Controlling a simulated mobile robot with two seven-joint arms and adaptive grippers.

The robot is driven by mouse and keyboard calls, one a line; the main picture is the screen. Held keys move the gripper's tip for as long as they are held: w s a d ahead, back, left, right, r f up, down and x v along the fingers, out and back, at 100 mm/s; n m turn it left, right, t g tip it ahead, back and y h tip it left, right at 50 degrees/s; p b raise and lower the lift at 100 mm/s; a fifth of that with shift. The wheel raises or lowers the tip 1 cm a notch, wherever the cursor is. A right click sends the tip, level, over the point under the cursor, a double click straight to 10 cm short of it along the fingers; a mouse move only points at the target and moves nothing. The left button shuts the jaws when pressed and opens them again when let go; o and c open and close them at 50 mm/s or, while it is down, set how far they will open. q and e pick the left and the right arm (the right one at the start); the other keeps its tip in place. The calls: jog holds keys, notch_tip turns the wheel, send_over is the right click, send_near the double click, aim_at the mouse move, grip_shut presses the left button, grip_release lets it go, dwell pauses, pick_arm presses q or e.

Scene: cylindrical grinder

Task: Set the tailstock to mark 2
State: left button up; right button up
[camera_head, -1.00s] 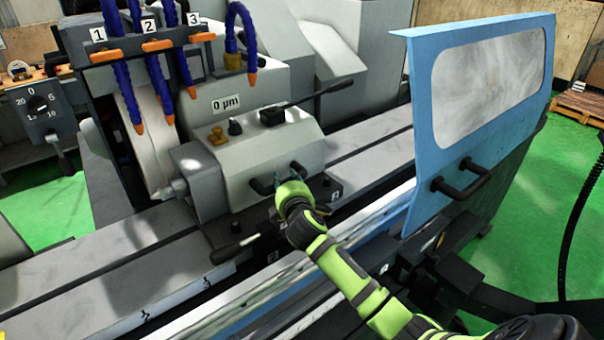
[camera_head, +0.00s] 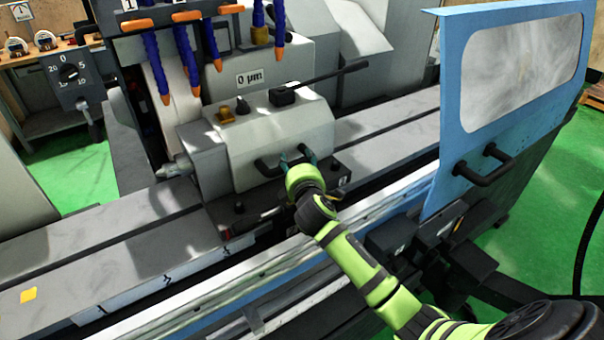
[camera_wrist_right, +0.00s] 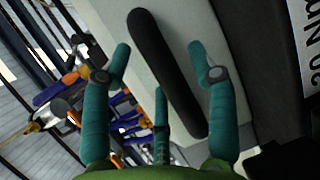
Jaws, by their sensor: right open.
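The tailstock (camera_head: 270,140) is a grey block on the machine bed, with its pointed centre (camera_head: 175,167) facing left. A black bar handle (camera_head: 267,167) is on its front face. My right gripper (camera_head: 300,157) is at the right part of this handle. In the right wrist view my open right gripper (camera_wrist_right: 165,62) has the black handle (camera_wrist_right: 165,70) between its spread fingers; I cannot tell whether they touch it. Small dark marks (camera_head: 168,277) show on the bed's front edge, left of the tailstock; their numbers are too small to read. My left gripper is out of view.
A dark lever (camera_head: 252,226) sits low at the tailstock's front. The blue door (camera_head: 452,110) with its black handle (camera_head: 483,167) stands at the right. Blue hoses (camera_head: 187,60) hang above the grinding wheel at the left.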

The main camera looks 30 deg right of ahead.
jog(key=v, duration=1)
jog(key=shift+s, duration=0.4)
jog(key=shift+d, duration=0.15)
